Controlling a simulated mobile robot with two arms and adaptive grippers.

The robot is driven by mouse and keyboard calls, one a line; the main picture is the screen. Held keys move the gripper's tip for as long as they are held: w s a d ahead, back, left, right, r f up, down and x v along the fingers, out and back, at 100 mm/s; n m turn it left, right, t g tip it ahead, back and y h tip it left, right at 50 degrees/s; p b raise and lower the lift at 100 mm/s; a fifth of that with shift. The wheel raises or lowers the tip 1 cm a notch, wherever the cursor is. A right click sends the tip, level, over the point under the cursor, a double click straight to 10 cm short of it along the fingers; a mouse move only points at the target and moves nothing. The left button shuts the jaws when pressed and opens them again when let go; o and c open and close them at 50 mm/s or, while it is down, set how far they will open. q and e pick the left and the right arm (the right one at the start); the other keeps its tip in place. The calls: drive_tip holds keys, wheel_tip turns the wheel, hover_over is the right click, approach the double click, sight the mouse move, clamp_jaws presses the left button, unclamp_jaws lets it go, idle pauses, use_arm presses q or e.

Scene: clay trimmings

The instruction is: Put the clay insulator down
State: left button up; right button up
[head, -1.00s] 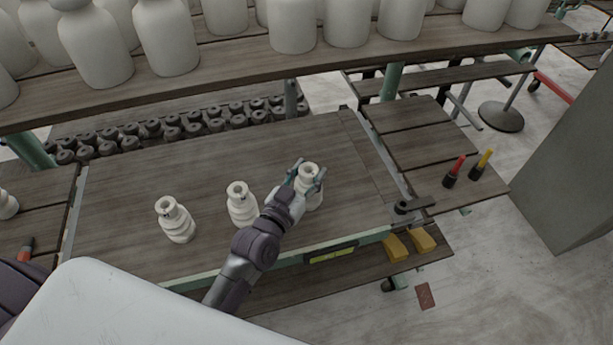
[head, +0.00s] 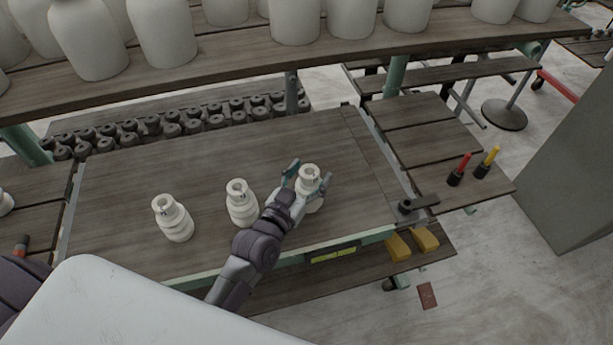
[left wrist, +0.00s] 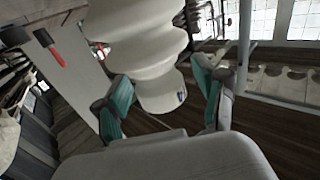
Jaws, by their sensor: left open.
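Three cream clay insulators stand upright in a row on the wooden worktable (head: 120,190). The right-hand insulator (head: 309,174) is between the spread fingers of my left gripper (head: 306,180). In the left wrist view this insulator (left wrist: 148,50) fills the upper middle, and gaps show between it and the teal finger pads of the gripper (left wrist: 163,105). The middle insulator (head: 241,204) stands just left of my left wrist. The left insulator (head: 173,219) stands farther left. My right gripper is not in view.
A shelf (head: 330,55) with large white jars runs behind the table. A red-handled tool (head: 460,169) and a yellow-handled tool (head: 487,162) stand on the side table at right. Yellow blocks (head: 425,239) lie on the lower shelf. The table's back middle is clear.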

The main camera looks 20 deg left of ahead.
use_arm(q)
drive_tip(key=shift+s+r, duration=0.1)
drive_tip(key=shift+r, duration=0.1)
drive_tip(key=s+a+b, duration=0.2)
drive_tip(key=s, duration=0.9)
drive_tip(key=shift+s+a, duration=0.15)
drive_tip(key=shift+s, duration=0.15)
